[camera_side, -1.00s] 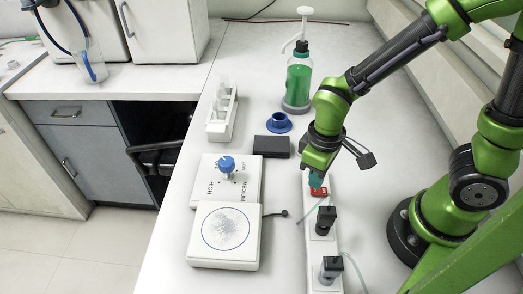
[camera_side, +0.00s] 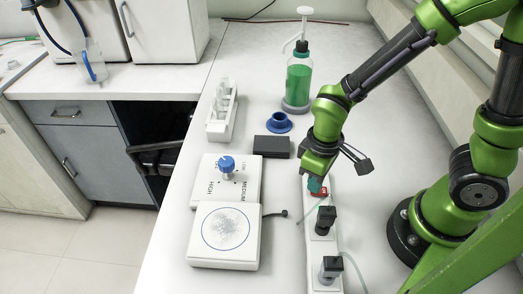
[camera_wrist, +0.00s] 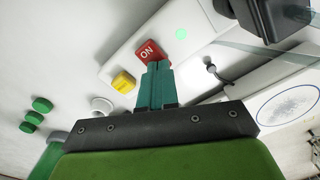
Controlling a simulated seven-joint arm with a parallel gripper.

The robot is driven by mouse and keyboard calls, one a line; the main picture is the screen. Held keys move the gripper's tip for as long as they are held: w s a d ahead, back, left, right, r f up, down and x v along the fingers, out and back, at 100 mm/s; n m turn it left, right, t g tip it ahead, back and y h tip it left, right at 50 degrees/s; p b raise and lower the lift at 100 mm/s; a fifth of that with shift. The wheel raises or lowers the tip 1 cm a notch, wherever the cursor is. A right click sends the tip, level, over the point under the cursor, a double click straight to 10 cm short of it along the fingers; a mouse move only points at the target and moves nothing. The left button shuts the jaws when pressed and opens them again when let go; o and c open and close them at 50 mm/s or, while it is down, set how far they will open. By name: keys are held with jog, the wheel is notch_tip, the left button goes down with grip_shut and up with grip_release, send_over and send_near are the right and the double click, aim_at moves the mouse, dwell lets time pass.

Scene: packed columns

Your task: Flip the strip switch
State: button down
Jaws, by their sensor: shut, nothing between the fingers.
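The white power strip (camera_side: 311,262) runs along the bench in front of my arm, with black plugs in it. Its red rocker switch (camera_wrist: 147,49) reads "ON" in the wrist view; in the side view the red switch (camera_side: 322,192) is partly hidden by my fingers. My gripper (camera_wrist: 157,68) has its teal fingers shut together with nothing between them. The fingertips are at the near edge of the switch in the wrist view; I cannot tell whether they touch it. In the side view my gripper (camera_side: 314,184) points down at the strip's far end.
Black plugs (camera_side: 326,217) stand up from the strip nearby. A black box (camera_side: 272,146), a blue ring (camera_side: 279,122) and a green bottle (camera_side: 298,82) stand behind. A yellow block (camera_wrist: 122,81) shows beside the switch.

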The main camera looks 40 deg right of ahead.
jog(key=shift+f, duration=0.1)
jog(key=shift+r, duration=3.5)
jog(key=shift+s, duration=0.1)
jog(key=d+r+m+t+y, duration=0.1)
jog(key=d+r+m+t, duration=0.2)
jog(key=r, duration=0.3)
jog(key=d+r+m+t+y, duration=0.1)
jog(key=d+r+m+t, duration=0.3)
jog(key=r, duration=0.3)
jog(key=shift+s+d+r, duration=0.15)
jog(key=shift+d, duration=0.1)
jog(key=shift+a, duration=0.1)
